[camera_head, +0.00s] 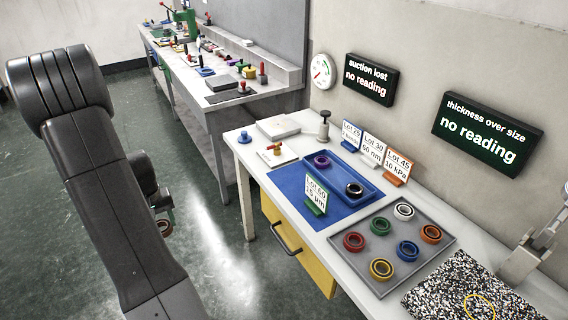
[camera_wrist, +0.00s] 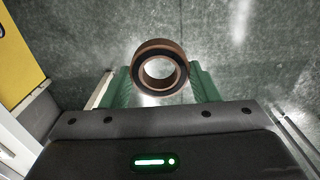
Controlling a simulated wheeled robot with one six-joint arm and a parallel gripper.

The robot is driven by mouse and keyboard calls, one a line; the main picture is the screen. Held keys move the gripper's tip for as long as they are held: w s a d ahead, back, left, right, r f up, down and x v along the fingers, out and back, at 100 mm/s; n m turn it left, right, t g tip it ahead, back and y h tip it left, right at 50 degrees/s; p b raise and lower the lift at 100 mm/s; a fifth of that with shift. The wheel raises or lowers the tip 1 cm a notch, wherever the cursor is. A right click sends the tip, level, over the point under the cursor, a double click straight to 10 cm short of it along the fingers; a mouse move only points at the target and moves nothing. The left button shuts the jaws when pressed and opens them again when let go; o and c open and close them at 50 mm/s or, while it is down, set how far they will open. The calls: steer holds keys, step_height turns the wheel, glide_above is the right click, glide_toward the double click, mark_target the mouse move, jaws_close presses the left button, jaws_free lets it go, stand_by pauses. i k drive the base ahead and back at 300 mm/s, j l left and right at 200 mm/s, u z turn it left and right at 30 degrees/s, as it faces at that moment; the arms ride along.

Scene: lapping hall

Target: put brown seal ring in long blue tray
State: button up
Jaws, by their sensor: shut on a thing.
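My gripper (camera_wrist: 160,88) is shut on the brown seal ring (camera_wrist: 160,46), which sits between its green fingers in the wrist view. In the head view the brown ring (camera_head: 165,227) hangs below my wrist, over the floor and left of the workbench, clear of any surface. The long blue tray (camera_head: 340,177) lies on the blue mat (camera_head: 290,183) on the near bench. A purple ring (camera_head: 321,161) is at its far end and a black ring (camera_head: 354,189) towards its near end, with bare tray between them.
A Lot 60 card (camera_head: 316,195) on a green stand is in front of the blue tray. A grey tray (camera_head: 378,284) with several coloured rings lies nearer. Lot cards (camera_head: 371,148) stand behind. A yellow drawer (camera_head: 300,249) is under the bench. Open floor (camera_head: 215,262) lies left.

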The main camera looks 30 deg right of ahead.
mark_target(337, 176)
steer(key=i+j+z, duration=0.1)
steer(key=i+z, duration=0.25)
steer(key=i+j+z, duration=0.3)
steer(key=i, duration=0.15)
steer(key=i+j+z, duration=0.1)
steer(key=z, duration=0.3)
steer(key=i+j+z, duration=0.15)
steer(key=z, duration=0.25)
steer(key=i+j+z, duration=0.15)
steer(key=z, duration=0.25)
steer(key=i+j+z, duration=0.1)
steer(key=j+z, duration=0.25)
steer(key=i+l+z, duration=0.25)
steer(key=i, duration=0.2)
steer(key=j, duration=0.1)
